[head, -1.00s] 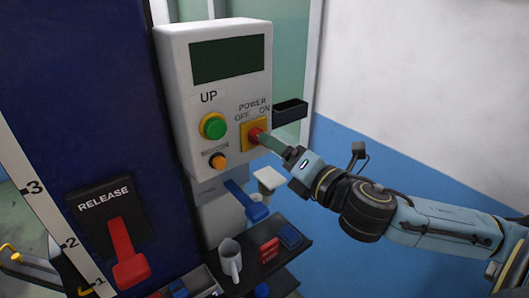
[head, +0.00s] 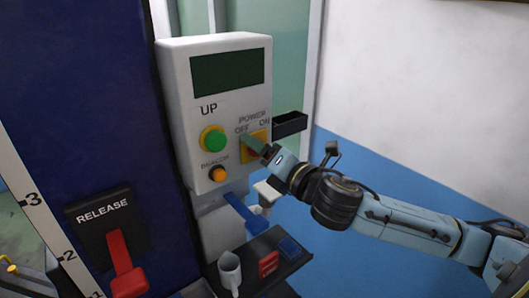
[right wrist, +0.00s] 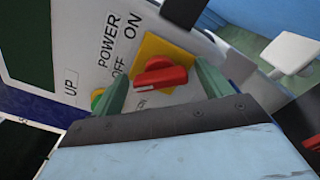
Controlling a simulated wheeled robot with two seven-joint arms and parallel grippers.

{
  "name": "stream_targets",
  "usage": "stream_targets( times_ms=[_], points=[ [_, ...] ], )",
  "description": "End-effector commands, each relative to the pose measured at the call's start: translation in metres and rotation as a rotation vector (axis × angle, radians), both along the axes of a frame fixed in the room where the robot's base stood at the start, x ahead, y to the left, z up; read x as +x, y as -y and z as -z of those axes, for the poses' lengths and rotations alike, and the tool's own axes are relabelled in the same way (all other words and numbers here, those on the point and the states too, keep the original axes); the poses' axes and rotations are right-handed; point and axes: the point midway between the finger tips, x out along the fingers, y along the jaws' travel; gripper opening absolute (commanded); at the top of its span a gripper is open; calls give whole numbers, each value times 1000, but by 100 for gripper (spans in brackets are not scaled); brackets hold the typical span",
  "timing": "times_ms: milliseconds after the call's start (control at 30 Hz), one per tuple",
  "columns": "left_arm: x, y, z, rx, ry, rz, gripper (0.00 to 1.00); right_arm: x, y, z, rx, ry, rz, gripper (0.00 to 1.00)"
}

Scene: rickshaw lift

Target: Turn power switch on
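The power switch is a red rotary knob (right wrist: 160,78) on a yellow plate (head: 258,136), marked POWER, OFF and ON, on a white control box (head: 180,80). In the head view the knob is hidden behind my right gripper (head: 248,144). In the right wrist view the gripper's two green fingers (right wrist: 160,74) are apart, one on each side of the knob, with gaps visible. The knob's white line lies toward its lower left end. The box's screen (head: 228,72) is dark. My left gripper is not in view.
A green UP button (head: 213,138) and an orange button (head: 217,174) are left of the switch. A red RELEASE lever (head: 125,265) is at lower left. A black holder (head: 290,123) juts out right.

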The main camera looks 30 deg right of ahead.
Motion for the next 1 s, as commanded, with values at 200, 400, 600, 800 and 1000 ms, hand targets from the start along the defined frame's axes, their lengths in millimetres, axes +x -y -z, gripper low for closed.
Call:
stream_targets(
  times_ms=[200, 400, 600, 800, 1000],
  points=[
    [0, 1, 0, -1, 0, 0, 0, 0, 0, 0, 0, 0, 0, 49],
    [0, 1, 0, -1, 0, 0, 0, 0, 0, 0, 1, 0, 0, 34],
    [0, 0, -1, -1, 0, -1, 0, 0, 0, 0, 30, -2, 0, 34],
    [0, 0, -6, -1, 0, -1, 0, 0, 0, -1, 129, -11, 1, 34],
    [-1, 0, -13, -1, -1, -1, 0, 0, 0, -1, 293, -25, 1, 34]
  ],
)
